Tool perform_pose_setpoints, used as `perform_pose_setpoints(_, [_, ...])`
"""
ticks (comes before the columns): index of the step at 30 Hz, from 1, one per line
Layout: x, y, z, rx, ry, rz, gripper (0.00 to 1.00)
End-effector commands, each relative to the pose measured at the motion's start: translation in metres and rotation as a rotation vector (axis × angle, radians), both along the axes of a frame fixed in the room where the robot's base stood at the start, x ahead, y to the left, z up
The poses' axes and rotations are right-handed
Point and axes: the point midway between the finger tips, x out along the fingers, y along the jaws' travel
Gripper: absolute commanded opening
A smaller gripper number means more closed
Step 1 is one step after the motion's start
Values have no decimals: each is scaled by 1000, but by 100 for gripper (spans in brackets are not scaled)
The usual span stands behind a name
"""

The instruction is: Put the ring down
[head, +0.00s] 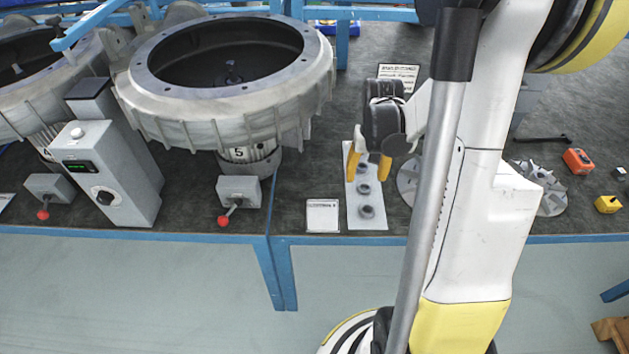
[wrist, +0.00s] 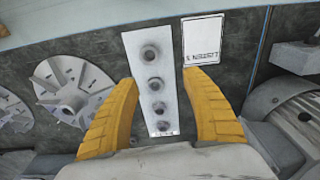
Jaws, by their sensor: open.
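My gripper (head: 366,176) is open, its two yellow fingers apart over a narrow white board on the bench. In the wrist view my gripper (wrist: 161,76) has a finger on either side of the white board (wrist: 134,38). The board (head: 354,222) carries several small grey round pieces in a row, such as the near one (head: 366,211); the wrist view shows the row too, with one piece (wrist: 150,53) at the end beyond the fingertips. I cannot tell which of these, if any, is a loose ring. Nothing shows held between the fingers.
A white label card (head: 322,215) lies left of the board. A large blower housing (head: 225,120) and a control box (head: 105,175) stand further left. Finned discs (wrist: 75,85) lie on the board's other side. An orange block (head: 578,161) and a yellow block (head: 608,204) are at right.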

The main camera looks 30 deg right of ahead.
Motion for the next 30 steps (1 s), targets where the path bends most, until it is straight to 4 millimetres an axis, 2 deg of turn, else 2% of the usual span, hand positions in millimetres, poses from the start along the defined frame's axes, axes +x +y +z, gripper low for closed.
perform_pose_setpoints(1, [2,18,20,-15,-27,35,56])
perform_pose_setpoints(6, [3,82,84,-72,-156,161,56])
perform_pose_setpoints(12, [-18,155,138,-117,-322,308,56])
perform_pose_setpoints(15, [-34,185,154,-129,-401,375,56])
perform_pose_setpoints(18, [-49,208,164,-135,-468,428,56])
perform_pose_setpoints(21, [-59,222,168,-137,-515,462,56])
perform_pose_setpoints(25, [-65,231,171,-136,-546,483,56])
perform_pose_setpoints(30, [-65,232,171,-136,-551,486,56])
